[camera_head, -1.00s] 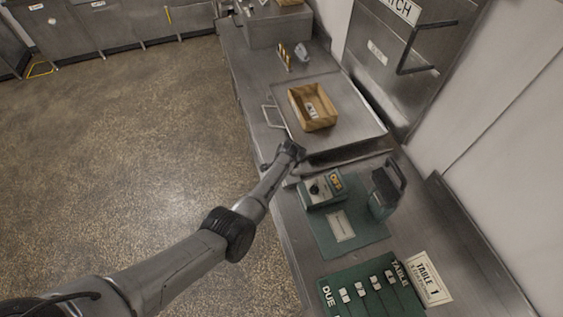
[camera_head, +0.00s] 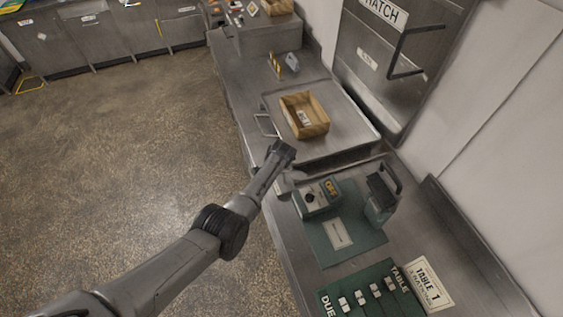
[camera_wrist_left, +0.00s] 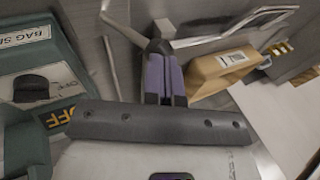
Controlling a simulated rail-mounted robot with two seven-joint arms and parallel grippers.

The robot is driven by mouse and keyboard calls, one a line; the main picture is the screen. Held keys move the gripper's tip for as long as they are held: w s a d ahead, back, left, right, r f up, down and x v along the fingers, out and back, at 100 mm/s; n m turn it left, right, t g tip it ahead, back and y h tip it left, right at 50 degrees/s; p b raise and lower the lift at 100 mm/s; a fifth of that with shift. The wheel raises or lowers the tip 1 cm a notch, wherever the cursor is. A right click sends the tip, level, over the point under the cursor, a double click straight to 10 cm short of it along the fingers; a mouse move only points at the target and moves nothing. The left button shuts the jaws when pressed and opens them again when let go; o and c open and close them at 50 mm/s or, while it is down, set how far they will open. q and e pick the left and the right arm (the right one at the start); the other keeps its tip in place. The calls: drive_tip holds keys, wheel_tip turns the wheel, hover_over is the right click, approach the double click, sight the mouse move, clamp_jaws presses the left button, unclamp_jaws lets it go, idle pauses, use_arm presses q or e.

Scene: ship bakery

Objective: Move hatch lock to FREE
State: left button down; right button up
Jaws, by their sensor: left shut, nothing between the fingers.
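The steel hatch (camera_head: 372,75) is on the wall at the upper right of the head view, under a sign reading HATCH. It has a dark bar handle (camera_head: 398,55) and a small pale label (camera_head: 368,66) whose text is too small to read. I cannot make out a separate lock lever or its position. My left gripper (camera_head: 282,150) is beside the front edge of the counter's tray, well short of the hatch. In the left wrist view its fingers (camera_wrist_left: 164,80) are together, with nothing between them. My right gripper is not in view.
A brown box (camera_head: 304,115) sits on the steel tray (camera_head: 343,135). A green bag sealer (camera_head: 318,198), with a knob and OFF label, stands close to my left gripper. It also shows in the left wrist view (camera_wrist_left: 25,100). The floor (camera_head: 110,170) at left is clear.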

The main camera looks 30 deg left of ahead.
use_arm(q)
drive_tip(key=p+v, duration=0.7)
drive_tip(key=v, duration=0.7)
drive_tip(key=shift+p, duration=0.3)
drive_tip(key=shift+s+d+f, duration=0.1)
idle(0.4)
